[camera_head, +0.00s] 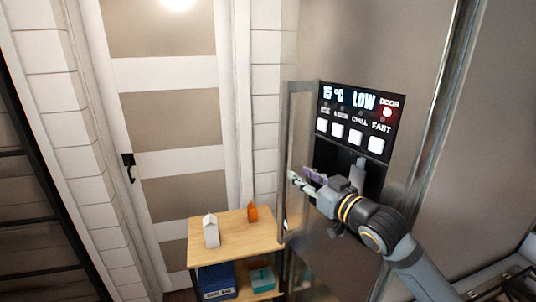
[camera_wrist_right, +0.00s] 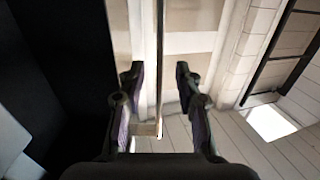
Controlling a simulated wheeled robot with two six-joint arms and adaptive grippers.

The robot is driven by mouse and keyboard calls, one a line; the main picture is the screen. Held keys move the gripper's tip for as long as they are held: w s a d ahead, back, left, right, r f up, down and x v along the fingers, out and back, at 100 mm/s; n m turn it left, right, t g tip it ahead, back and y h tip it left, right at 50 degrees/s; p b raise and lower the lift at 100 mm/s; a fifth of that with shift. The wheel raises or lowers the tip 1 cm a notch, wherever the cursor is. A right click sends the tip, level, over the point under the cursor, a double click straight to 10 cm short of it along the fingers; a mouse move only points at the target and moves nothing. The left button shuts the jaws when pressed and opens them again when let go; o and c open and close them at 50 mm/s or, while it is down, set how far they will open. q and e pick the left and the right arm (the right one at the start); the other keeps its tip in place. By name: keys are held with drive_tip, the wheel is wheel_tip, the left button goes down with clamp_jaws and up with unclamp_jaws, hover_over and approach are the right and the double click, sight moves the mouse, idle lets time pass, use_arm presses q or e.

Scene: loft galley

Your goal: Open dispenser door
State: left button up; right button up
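The dispenser (camera_head: 357,118) is a dark panel with a lit display and several white buttons, set in a tall grey metal appliance front. A dark recess below the buttons is partly hidden by my right gripper. A slim upright grey bar with a top arm, which looks like a door handle (camera_head: 288,125), stands at the panel's left. My right gripper (camera_head: 301,180) reaches left across the recess toward this bar. In the right wrist view, its two fingers (camera_wrist_right: 159,78) are apart, with the thin bar (camera_wrist_right: 160,40) showing between them; contact is not visible. My left gripper is out of view.
Blue (camera_head: 217,281) and teal (camera_head: 261,278) boxes sit below. A panelled door (camera_head: 165,130) is behind.

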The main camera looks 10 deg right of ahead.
sight(286, 162)
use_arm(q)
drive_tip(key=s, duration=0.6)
use_arm(e)
drive_tip(key=w+p, duration=0.1)
drive_tip(key=w+a+r+p, duration=0.1)
drive_tip(key=w, duration=0.1)
drive_tip(key=w+p, duration=0.1)
drive_tip(key=w, duration=0.1)
drive_tip(key=shift+w+a+r, duration=0.15)
drive_tip(key=shift+a+r, duration=0.05)
drive_tip(key=shift+a, duration=0.1)
drive_tip(key=p+x, duration=0.1)
drive_tip(key=x, duration=0.2)
drive_tip(key=shift+f, duration=0.15)
drive_tip(key=shift+w, duration=0.15)
drive_tip(key=c, duration=0.6)
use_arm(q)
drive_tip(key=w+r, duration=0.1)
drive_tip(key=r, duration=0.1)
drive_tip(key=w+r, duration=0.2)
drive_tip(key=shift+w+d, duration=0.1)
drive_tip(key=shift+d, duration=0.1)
use_arm(e)
drive_tip(key=shift+f, duration=0.1)
clamp_jaws()
